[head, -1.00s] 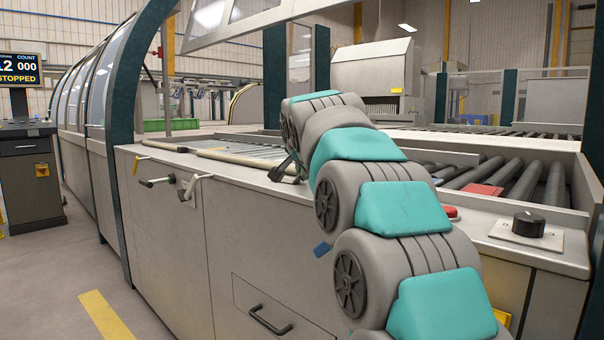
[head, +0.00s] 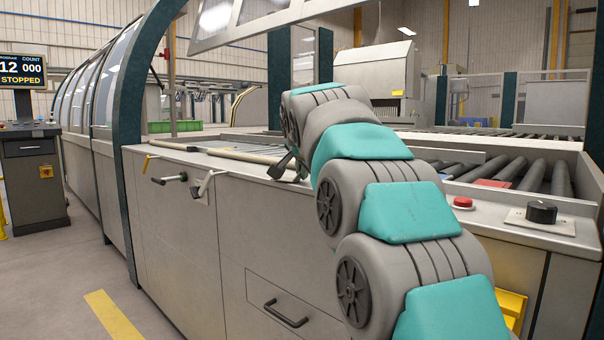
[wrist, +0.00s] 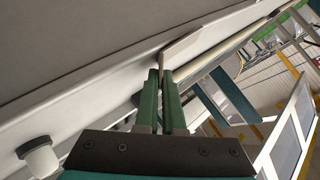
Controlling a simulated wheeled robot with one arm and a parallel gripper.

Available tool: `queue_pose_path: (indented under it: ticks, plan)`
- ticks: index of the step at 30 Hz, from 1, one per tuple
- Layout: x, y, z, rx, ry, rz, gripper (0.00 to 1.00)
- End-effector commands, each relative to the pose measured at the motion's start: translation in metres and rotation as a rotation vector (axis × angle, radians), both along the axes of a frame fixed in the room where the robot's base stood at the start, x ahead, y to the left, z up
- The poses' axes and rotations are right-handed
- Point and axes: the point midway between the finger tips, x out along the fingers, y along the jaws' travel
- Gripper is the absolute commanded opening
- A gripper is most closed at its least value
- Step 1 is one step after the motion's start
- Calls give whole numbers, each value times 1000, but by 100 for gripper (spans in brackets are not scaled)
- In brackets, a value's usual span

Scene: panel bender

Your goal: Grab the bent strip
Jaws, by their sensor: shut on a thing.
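The bent strip (wrist: 182,46) shows in the wrist view as a thin, pale piece with one end at my fingertips. My gripper (wrist: 163,78) has its two green fingers nearly together, shut on this strip. In the head view my gripper (head: 282,166) is a small dark shape at the front edge of the machine's bed, partly hidden by my arm. A long cream bar (head: 243,156) lies on the bed beside it. I cannot tell in the head view which part is the held strip.
The machine's front panel (head: 180,235) has lever handles (head: 170,179) and a drawer handle (head: 285,313). A roller conveyor (head: 525,172), a red button (head: 462,202) and a black knob (head: 541,211) are on the right.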

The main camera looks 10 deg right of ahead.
Motion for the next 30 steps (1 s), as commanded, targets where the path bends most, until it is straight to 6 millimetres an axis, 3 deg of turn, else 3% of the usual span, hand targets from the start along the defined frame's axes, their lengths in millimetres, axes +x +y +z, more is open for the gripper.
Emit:
queue_pose_path:
  ticks: [8,9,18,30]
  plan:
    - [0,0,0,0,0,0,0]
    - [0,0,0,0,0,0,8]
    - [0,0,0,0,1,-1,40]
    - [-7,0,3,0,4,-2,40]
